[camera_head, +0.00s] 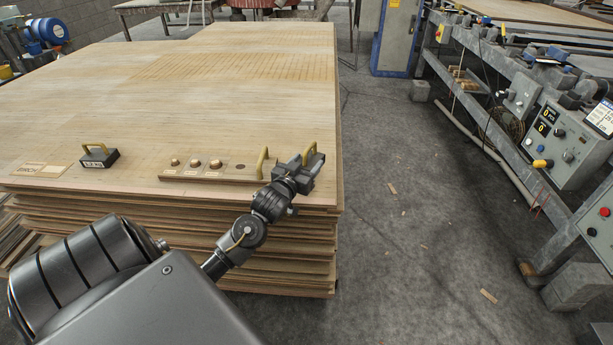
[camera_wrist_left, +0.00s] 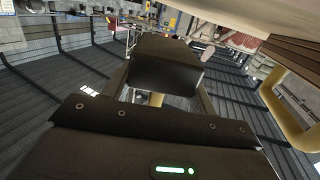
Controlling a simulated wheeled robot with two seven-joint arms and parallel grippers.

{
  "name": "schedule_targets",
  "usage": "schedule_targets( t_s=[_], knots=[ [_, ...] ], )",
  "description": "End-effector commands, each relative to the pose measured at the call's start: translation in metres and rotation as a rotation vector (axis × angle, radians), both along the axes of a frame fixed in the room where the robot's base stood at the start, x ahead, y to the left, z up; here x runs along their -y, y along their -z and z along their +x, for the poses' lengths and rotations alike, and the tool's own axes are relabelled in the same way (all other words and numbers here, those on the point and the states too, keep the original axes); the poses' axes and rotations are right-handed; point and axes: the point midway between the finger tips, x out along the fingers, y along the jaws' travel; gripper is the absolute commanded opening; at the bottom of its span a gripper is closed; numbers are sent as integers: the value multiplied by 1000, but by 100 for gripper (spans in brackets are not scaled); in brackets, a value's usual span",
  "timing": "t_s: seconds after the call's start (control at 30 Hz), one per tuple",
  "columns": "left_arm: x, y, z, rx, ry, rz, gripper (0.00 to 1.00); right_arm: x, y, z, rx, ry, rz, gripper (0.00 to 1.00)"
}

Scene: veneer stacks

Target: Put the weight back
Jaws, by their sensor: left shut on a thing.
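A black weight (camera_head: 313,160) with a yellow handle is at my left gripper (camera_head: 298,172), by the right front corner of the veneer stack (camera_head: 200,110). The gripper is shut on this weight; a dark block fills the space between the fingers in the left wrist view (camera_wrist_left: 165,68). I cannot tell whether the weight touches the stack. A second black weight (camera_head: 100,159) with a yellow handle and a pale label stands upright on the stack at the left. A pale marked patch (camera_head: 40,170) lies left of it. My right gripper is not in view.
A wooden strip (camera_head: 180,178) with several brass knobs and a yellow handle (camera_head: 262,162) lies along the stack's front edge, just left of my gripper. A machine bench with control boxes (camera_head: 565,140) stands at the right. The floor (camera_head: 410,230) between has small scraps.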

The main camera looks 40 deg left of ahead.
Motion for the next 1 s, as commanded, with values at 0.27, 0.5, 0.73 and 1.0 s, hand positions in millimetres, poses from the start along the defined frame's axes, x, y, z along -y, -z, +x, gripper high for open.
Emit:
schedule_targets(
  t_s=[0.27,0.5,0.73,1.0],
  knots=[
    [-4,5,5,6,1,1,14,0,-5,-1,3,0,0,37],
    [-6,36,7,4,0,0,14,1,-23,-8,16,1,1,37],
    [-6,39,7,6,0,1,14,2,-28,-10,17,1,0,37],
    [-6,43,7,0,0,0,65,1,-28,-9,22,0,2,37]
  ],
)
